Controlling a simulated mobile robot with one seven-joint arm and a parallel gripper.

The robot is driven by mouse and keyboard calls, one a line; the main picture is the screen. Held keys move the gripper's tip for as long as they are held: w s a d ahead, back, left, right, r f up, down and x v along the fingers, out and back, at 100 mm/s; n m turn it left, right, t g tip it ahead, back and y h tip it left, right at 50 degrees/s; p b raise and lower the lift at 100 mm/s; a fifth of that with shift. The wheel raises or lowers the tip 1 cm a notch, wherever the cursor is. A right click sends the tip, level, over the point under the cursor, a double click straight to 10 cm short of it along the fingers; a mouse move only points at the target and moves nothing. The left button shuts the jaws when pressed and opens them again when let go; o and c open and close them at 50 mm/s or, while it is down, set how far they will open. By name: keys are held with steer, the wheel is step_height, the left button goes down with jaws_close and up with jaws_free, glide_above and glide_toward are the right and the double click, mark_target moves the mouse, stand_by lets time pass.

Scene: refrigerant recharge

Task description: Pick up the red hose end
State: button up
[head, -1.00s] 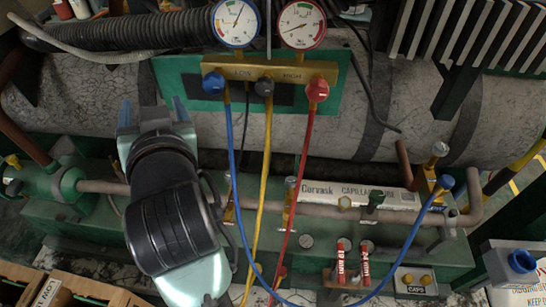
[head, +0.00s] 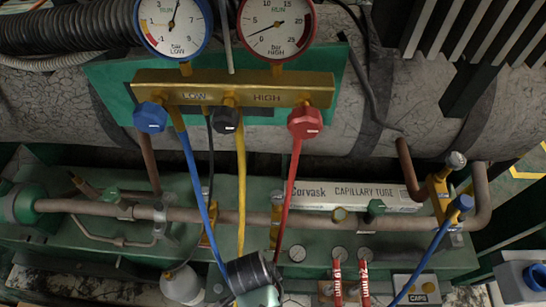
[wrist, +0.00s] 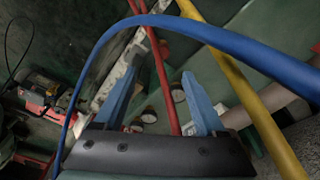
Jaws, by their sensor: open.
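The red hose (head: 289,190) hangs from the red HIGH valve knob (head: 305,122) on the brass manifold and runs down past the pipe. Its lower end is not clearly visible in the head view. In the wrist view, the red hose (wrist: 158,66) runs between the two blue fingers of my gripper (wrist: 160,68). The fingers are apart and do not grip it. I cannot make out the hose end in the wrist view. In the head view only a dark part of my arm shows at the bottom edge; the fingers are out of sight.
The blue hose (head: 196,180) and yellow hose (head: 241,185) hang left of the red one. In the wrist view the blue hose (wrist: 240,42) arcs above my fingers and the yellow hose (wrist: 245,95) passes at right. A copper pipe (head: 350,217) crosses the green bench.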

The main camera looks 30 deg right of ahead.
steer(key=f+b, duration=0.1)
steer(key=f, duration=0.3)
steer(key=f+b, duration=0.1)
steer(key=f, duration=0.2)
steer(key=shift+d+b, duration=0.3)
steer(key=shift+b, duration=0.05)
steer(key=shift+w+d+f+b, duration=0.15)
steer(key=shift+f+b, duration=0.35)
steer(key=shift+f, duration=0.4)
steer(key=shift+s+d+f+b, duration=0.15)
steer(key=shift+f+b, duration=0.3)
steer(key=shift+f, duration=0.45)
steer(key=shift+w+d+f+b, duration=0.2)
steer(key=shift+f+b, duration=0.3)
steer(key=shift+f, duration=0.4)
steer(key=shift+r, duration=0.1)
jaws_close()
